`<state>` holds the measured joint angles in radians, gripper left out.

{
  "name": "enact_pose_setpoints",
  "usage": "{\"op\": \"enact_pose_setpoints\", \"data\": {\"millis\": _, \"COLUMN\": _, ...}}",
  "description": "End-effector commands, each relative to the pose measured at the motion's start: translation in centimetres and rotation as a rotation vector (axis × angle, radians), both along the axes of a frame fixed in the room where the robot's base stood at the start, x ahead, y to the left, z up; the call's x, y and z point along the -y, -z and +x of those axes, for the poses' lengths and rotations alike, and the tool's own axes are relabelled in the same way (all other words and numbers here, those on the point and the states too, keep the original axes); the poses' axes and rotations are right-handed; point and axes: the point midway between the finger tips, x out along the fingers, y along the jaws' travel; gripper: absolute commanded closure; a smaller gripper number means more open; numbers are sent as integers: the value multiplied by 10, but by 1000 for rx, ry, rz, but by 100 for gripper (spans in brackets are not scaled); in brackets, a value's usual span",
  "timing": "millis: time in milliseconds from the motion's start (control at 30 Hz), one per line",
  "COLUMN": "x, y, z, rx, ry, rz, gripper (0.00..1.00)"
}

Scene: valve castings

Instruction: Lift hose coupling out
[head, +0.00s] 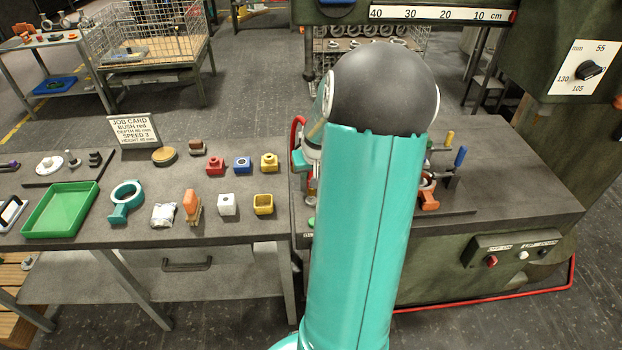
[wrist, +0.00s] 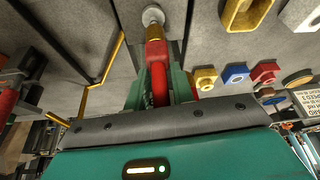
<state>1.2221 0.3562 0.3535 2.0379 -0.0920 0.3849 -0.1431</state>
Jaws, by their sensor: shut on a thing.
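The hose coupling (wrist: 156,48) shows in the wrist view as a brass-coloured and red piece, with a red hose (wrist: 160,85) running back between my fingers. My gripper (wrist: 161,77) is shut on it, with a green finger on each side. The coupling's far end lines up with a round silver fitting (wrist: 152,14); I cannot tell whether they are joined or apart. In the head view my arm hides the coupling, and only a bit of the red hose (head: 299,128) shows at the arm's left.
A green tray (head: 61,210) and a teal ring (head: 126,196) lie farther left. Upright tools (head: 459,158) stand right of my arm.

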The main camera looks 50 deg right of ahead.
Motion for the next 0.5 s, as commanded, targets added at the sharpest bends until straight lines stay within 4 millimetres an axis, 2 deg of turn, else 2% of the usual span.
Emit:
{"op": "enact_pose_setpoints", "data": {"millis": 367, "x": -48, "y": -67, "z": -24, "rx": 3, "ry": 0, "rz": -6, "gripper": 100}}
{"op": "enact_pose_setpoints", "data": {"millis": 500, "x": -78, "y": -78, "z": -38, "rx": 0, "ry": -2, "rz": -4, "gripper": 100}}
